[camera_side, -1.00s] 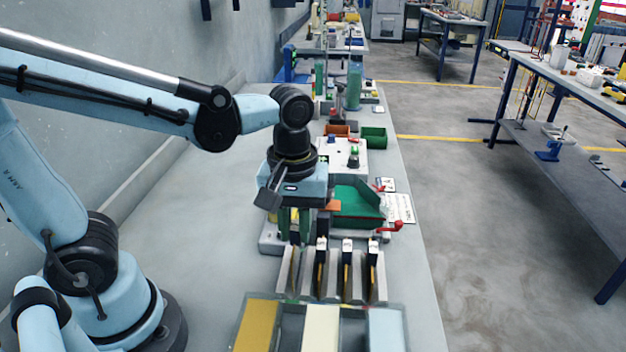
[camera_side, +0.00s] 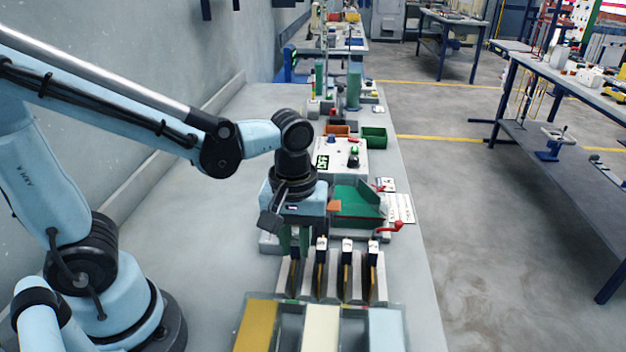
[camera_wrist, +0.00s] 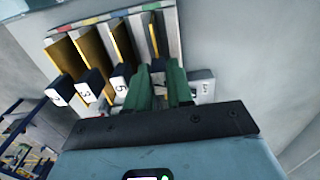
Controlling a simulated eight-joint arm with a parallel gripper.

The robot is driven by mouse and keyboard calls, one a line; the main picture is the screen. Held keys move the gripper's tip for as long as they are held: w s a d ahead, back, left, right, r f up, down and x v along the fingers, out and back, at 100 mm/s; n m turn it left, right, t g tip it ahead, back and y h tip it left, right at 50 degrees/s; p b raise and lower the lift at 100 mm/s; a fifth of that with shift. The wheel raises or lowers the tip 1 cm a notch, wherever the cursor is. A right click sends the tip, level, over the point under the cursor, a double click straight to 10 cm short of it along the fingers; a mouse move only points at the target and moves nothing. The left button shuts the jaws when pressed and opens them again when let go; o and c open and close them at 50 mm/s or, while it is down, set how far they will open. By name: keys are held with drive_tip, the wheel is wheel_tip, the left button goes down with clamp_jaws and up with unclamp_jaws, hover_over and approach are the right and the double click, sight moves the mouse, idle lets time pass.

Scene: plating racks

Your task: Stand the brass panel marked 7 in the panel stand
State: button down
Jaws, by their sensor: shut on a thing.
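A grey slotted stand (camera_side: 384,285) holds several brass panels upright in a row. In the wrist view, three have dark grips with white number tags: one at the far left (camera_wrist: 61,92) that is hard to read, one marked 3 (camera_wrist: 90,85) and one marked 5 (camera_wrist: 122,82). My gripper (camera_side: 294,243), with green fingers also in the wrist view (camera_wrist: 159,78), is over the leftmost slot in the side view. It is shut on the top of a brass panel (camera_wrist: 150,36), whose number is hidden. This panel stands in line with the others, its lower end low in the slot.
Yellow (camera_side: 257,324), cream (camera_side: 321,328) and pale blue (camera_side: 387,329) pieces lie in front of the stand. Behind it are a green tray (camera_side: 358,205), a red-handled part (camera_side: 392,227) and small bins. The bench left of the stand is clear.

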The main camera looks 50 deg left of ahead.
drive_tip(key=c, duration=0.9)
unclamp_jaws()
drive_tip(key=shift+r, duration=6)
